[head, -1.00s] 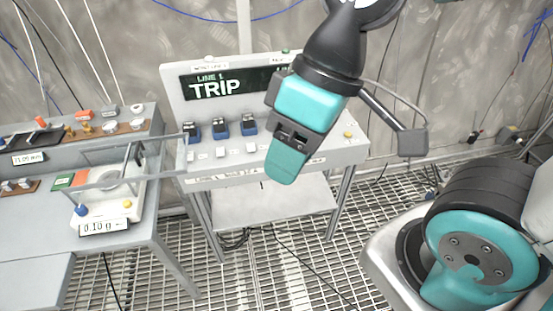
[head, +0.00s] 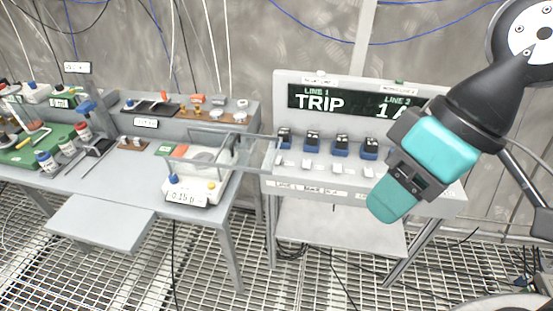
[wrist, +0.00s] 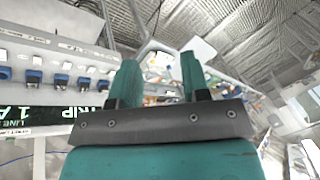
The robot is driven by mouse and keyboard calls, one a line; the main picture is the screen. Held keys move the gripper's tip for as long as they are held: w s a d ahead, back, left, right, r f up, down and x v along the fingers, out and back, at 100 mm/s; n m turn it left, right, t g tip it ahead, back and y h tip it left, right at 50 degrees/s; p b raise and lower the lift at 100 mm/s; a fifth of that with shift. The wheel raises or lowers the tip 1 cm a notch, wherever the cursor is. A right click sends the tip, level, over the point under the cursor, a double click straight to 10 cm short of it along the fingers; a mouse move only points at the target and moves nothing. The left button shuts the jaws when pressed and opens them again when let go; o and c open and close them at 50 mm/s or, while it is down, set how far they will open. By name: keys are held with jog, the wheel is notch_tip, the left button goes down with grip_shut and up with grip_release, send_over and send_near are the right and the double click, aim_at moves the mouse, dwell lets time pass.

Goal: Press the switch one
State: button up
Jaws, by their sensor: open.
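A grey switch panel with a dark display (head: 345,101) reading "LINE 1 TRIP" stands to the right of centre in the head view. Several blue switches with dark tops sit in a row below the display. The leftmost blue switch (head: 284,138) is visible; small labels are too small to read. The row also shows along the left in the wrist view, rotated, with one blue switch (wrist: 34,76) clear. My gripper (head: 388,200) hangs in front of the panel's right part, apart from the switches. In the wrist view its two teal fingers (wrist: 160,76) are apart and empty.
Small white pieces lie in a row before the switches. To the left, a bench holds a balance (head: 195,188) with a transparent frame reaching toward the panel's left edge. Bottles and a green tray (head: 45,148) stand farther left. The floor is metal grating (head: 130,268).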

jog(key=shift+c, duration=0.2)
jog(key=shift+f, duration=0.15)
jog(key=c, duration=0.3)
notch_tip(320, 180, down, 9)
jog(key=b, duration=0.9)
jog(key=shift+f+b, duration=0.2)
jog(key=shift+b, duration=0.1)
grip_shut()
jog(key=shift+r, duration=0.3)
